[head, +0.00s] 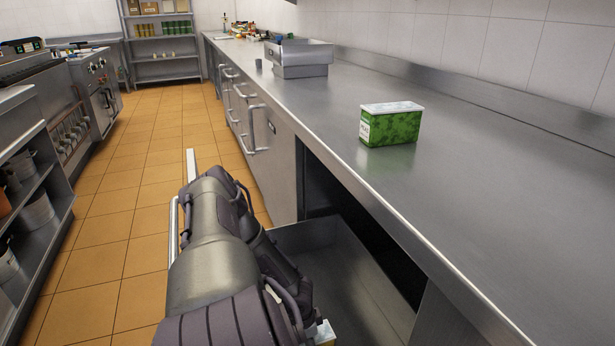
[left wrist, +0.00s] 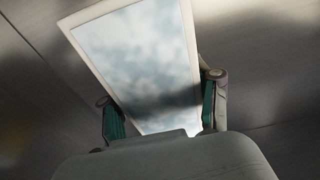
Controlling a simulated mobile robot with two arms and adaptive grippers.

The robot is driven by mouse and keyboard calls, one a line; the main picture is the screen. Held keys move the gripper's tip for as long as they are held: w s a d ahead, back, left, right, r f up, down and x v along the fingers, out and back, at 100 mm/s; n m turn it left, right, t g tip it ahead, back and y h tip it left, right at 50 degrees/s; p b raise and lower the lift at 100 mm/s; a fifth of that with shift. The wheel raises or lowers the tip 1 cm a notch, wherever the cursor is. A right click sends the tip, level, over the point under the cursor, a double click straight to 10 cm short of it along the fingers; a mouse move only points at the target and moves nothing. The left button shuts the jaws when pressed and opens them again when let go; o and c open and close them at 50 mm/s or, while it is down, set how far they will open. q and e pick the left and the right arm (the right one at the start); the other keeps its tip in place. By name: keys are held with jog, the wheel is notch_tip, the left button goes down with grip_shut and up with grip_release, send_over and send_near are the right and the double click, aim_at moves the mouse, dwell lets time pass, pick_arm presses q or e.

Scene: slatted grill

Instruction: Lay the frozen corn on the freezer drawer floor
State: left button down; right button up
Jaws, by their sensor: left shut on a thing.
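My left gripper (left wrist: 163,112) is shut on a box with a white rim and a cloudy, frosted-looking top, taken to be the frozen corn (left wrist: 135,55). Its two fingers press against opposite sides of the box. In the head view my left arm reaches down over the open freezer drawer (head: 345,262), and hides the gripper. Only a small pale corner of the box (head: 325,333) shows at the bottom edge. Grey metal surfaces lie behind the box in the left wrist view; I cannot tell whether it touches the drawer floor. My right gripper is not in view.
A green box with a white lid (head: 390,126) stands on the steel counter (head: 480,200) above the drawer. The tiled floor (head: 120,245) is clear; a shelf unit (head: 50,215) stands at left.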

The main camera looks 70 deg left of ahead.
pick_arm(q)
jog(key=shift+c, duration=1.2)
grip_release()
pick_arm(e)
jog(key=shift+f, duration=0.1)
pick_arm(q)
jog(key=shift+s+r+p, duration=0.1)
jog(key=shift+r+p, duration=0.2)
jog(key=shift+r, duration=0.25)
jog(key=r+p, duration=0.1)
jog(key=r, duration=0.2)
jog(key=shift+s, duration=0.2)
jog(key=r, duration=0.2)
jog(key=r+p, duration=0.1)
jog(key=r, duration=0.1)
jog(key=r+p, duration=0.1)
jog(key=r, duration=0.2)
jog(key=shift+s+r, duration=0.1)
jog(key=shift+s, duration=0.3)
jog(key=shift+r, duration=0.35)
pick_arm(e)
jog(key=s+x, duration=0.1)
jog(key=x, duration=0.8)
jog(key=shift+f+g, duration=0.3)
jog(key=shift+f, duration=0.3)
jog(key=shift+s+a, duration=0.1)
